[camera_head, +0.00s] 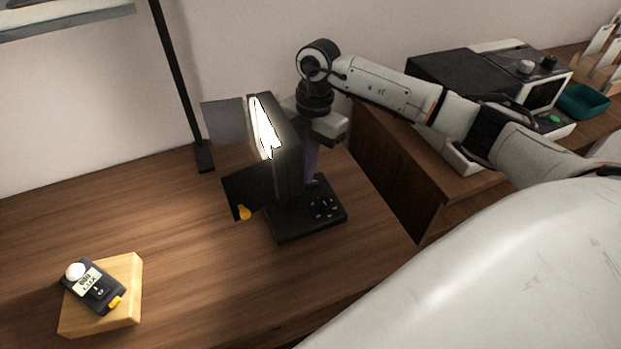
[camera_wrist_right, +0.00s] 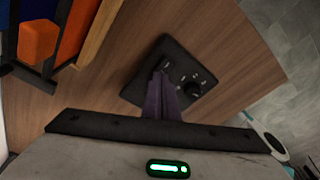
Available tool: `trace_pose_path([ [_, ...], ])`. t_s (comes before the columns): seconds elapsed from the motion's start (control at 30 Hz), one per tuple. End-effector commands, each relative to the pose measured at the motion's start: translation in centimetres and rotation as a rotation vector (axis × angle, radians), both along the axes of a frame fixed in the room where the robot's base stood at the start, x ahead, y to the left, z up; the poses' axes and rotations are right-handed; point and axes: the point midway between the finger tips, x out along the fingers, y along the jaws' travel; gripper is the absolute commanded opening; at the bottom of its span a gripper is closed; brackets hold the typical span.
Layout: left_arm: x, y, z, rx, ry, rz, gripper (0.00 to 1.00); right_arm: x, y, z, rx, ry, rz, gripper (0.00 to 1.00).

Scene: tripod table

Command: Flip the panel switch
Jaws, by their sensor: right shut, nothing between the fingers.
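A black lamp panel (camera_head: 290,165) with a bright lit face (camera_head: 264,127) stands upright on a black base (camera_head: 328,212). The base top carries several small controls and markings. In the right wrist view the base (camera_wrist_right: 178,48) shows round knobs (camera_wrist_right: 190,84) and a small dark rocker-like part (camera_wrist_right: 165,66) close to my fingertips. My right gripper (camera_head: 310,178) points down behind the panel, just above the base. Its purple fingers also show in the right wrist view (camera_wrist_right: 160,76), shut and empty. Whether they touch the base is unclear. My left gripper is out of view.
A lux meter (camera_head: 96,289) lies on a wooden block (camera_head: 130,285) at the front left. A dark pole (camera_head: 180,80) stands at the back. A machine (camera_head: 480,75) and a teal tray (camera_head: 585,101) are at the right. The wooden table (camera_head: 170,225) is clear between meter and lamp.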

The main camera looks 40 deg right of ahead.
Motion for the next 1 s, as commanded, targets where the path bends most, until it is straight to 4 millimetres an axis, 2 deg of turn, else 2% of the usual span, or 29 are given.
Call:
trace_pose_path([
  [0.77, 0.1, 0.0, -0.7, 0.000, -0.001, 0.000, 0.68, 0.0, 0.0, -1.3, -0.002, 0.002, 0.000, 0.00],
  [1.0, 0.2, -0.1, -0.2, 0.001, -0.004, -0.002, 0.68, -0.1, -0.1, -1.3, -0.003, 0.003, 0.000, 0.00],
])
